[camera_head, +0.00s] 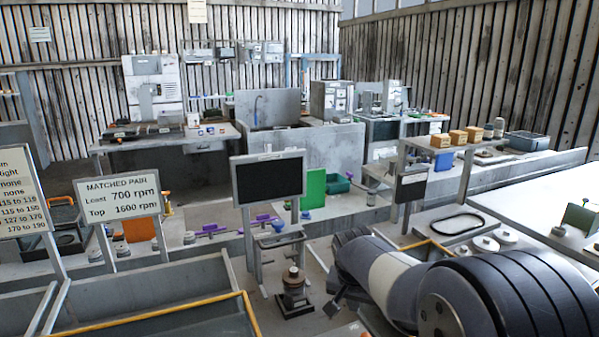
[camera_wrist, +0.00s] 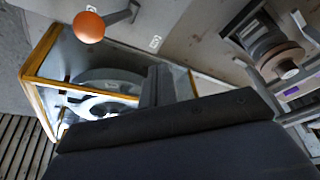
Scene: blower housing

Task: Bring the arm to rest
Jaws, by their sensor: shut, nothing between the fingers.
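My arm (camera_head: 400,275) reaches in from the lower right of the head view, bent, with its far end low near the middle. My gripper (camera_wrist: 158,72) shows in the wrist view as narrow dark fingers closed together above a wide dark body, holding nothing. Beyond the fingers is a yellow-edged, clear-sided case (camera_wrist: 62,75) with pale round parts inside. The fingers overlap it in the picture; I cannot tell the gap.
An orange ball-like knob (camera_wrist: 88,27) on a grey lever is at the upper left of the wrist view. A brown round part (camera_wrist: 280,58) sits in a frame at right. A dark screen (camera_head: 269,180) stands mid-room; a white-topped table (camera_head: 530,205) lies right.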

